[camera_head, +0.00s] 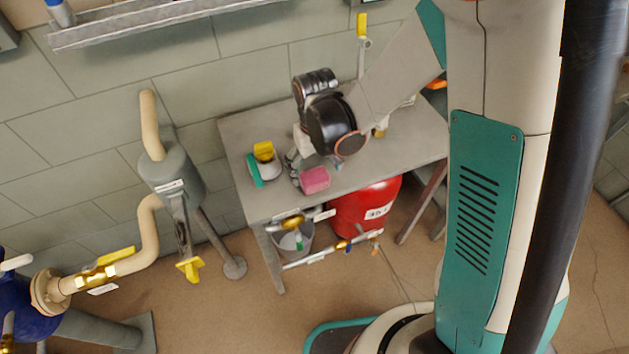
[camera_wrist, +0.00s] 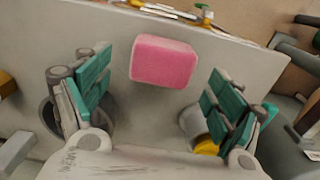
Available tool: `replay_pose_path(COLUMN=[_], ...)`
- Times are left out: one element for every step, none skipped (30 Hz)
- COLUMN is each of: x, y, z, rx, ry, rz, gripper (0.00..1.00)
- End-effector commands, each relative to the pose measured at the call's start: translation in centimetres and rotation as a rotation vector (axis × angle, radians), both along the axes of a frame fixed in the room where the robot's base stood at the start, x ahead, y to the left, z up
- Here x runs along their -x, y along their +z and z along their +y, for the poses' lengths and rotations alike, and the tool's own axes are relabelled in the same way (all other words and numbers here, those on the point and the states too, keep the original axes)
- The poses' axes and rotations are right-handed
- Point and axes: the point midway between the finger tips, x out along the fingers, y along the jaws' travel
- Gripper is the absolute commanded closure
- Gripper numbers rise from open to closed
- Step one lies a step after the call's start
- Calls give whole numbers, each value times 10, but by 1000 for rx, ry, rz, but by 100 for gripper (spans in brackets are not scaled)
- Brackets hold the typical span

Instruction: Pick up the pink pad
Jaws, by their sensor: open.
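The pink pad (camera_head: 314,180) lies on the grey table (camera_head: 240,140) near its front edge. In the wrist view the pink pad (camera_wrist: 163,61) is a rounded block between and a little beyond my fingertips. My gripper (camera_wrist: 155,90) is open, with green-padded fingers to the left and right of the pad and nothing held. In the head view my gripper (camera_head: 300,165) is over the table just left of the pad, partly hidden by my wrist.
A white and green item with a yellow part (camera_head: 265,165) stands left of my gripper. Below the table are a red tank (camera_head: 365,208), a grey bucket (camera_head: 293,240) and a pipe with valves (camera_head: 330,248). Pipework with yellow handles (camera_head: 115,257) stands at left.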

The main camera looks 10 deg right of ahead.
Motion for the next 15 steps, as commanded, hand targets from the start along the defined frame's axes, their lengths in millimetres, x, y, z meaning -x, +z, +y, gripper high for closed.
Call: replay_pose_path(x=[1, 1, 2, 2, 2, 2, 2, 2, 2, 2, 2, 2, 2, 2, 2], y=[-9, -14, -20, -25, -30, -35, -38, -41, -43, -44, -44, -44, -44, -43, -43], z=[1, 1, 2, 2, 2, 2, 2, 2, 2, 2, 2, 2, 2, 2, 2], rx=[0, 0, 0, 0, 0, 0, 0, 0, 0, 0, 0, 0, 0, 0, 0], ry=[1, 1, 1, 1, 1, 0, 0, 0, 0, 0, 0, 0, 0, 0, 0], rz=[0, 0, 0, 0, 0, 0, 0, 0, 0, 0, 0, 0, 0, 0, 0], gripper=[14, 14, 14, 14, 14, 14, 14, 14, 14, 14, 14, 14, 14, 14, 14])
